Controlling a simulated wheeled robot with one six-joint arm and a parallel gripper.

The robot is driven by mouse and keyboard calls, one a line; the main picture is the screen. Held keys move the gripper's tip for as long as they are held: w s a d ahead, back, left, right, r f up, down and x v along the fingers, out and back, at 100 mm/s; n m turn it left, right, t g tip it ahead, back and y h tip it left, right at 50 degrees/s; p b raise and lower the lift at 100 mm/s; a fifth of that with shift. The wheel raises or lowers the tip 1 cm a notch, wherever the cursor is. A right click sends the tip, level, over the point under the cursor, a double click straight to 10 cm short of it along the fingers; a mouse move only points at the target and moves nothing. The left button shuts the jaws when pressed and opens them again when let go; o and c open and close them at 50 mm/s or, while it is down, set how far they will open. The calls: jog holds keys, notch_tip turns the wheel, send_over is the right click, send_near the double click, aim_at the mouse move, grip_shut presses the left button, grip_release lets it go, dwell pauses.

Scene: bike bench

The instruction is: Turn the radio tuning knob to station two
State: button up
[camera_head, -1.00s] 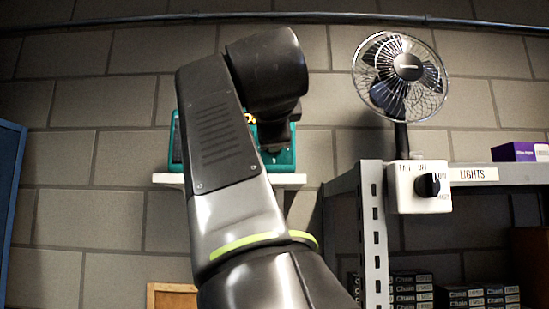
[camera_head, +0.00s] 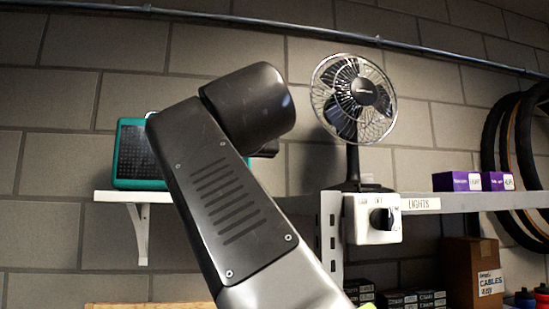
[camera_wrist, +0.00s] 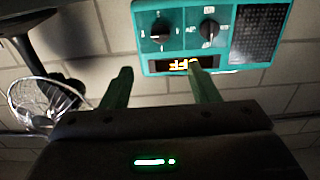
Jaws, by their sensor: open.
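The teal radio (camera_head: 138,152) stands on a small white wall shelf (camera_head: 112,196) in the head view, partly hidden behind my arm. In the wrist view the radio (camera_wrist: 225,20) appears upside down, with two black knobs, one knob (camera_wrist: 160,31) at left and another knob (camera_wrist: 208,30) nearer the speaker grille. An orange lit display (camera_wrist: 182,64) is partly covered by a fingertip; its text is hard to read. I cannot tell which knob is for tuning. My gripper (camera_wrist: 161,78) is open and empty, its fingertips near the display edge. The head view hides the fingers behind my arm.
A desk fan (camera_head: 353,100) stands on the metal shelf (camera_head: 430,205) at right. A white switch box (camera_head: 372,219) with a black dial hangs on its front. Purple boxes (camera_head: 458,182), a cardboard box (camera_head: 470,270) and tyres (camera_head: 515,150) are farther right.

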jog(key=p+x, duration=0.4)
jog(key=x, duration=0.9)
jog(key=shift+w+a, duration=0.15)
jog(key=shift+w, duration=0.2)
jog(key=c, duration=1)
